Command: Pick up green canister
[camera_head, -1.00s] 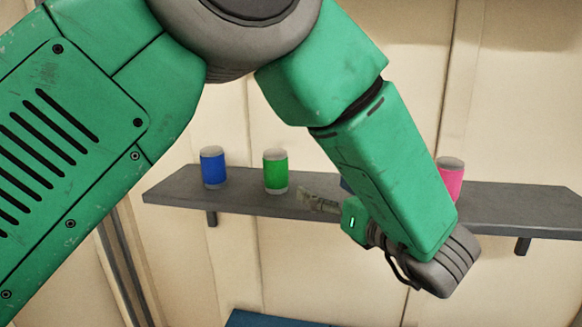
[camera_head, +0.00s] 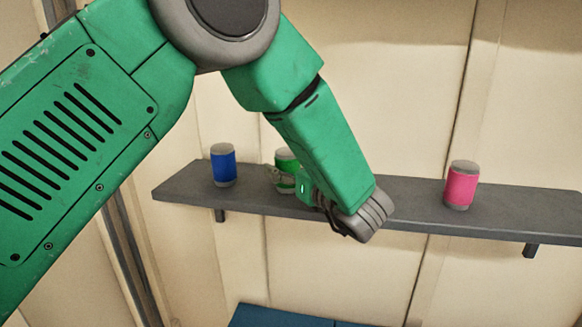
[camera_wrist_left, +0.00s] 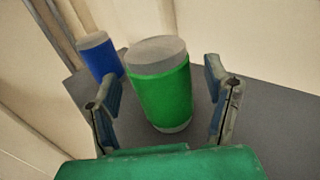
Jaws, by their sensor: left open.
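The green canister (camera_head: 287,157) with grey ends stands upright on the grey shelf (camera_head: 415,213), partly hidden behind my left gripper in the head view. My left gripper (camera_head: 279,179) is open in front of it. In the left wrist view the green canister (camera_wrist_left: 162,88) stands between the two spread fingers of the left gripper (camera_wrist_left: 163,100), with a visible space to the right finger. The gripper holds nothing. My right gripper is not in view.
A blue canister (camera_head: 223,165) stands on the shelf left of the green one; it also shows behind the left finger in the wrist view (camera_wrist_left: 99,58). A pink canister (camera_head: 461,185) stands farther right. A blue surface (camera_head: 285,317) lies below. The shelf between green and pink is partly covered by my arm.

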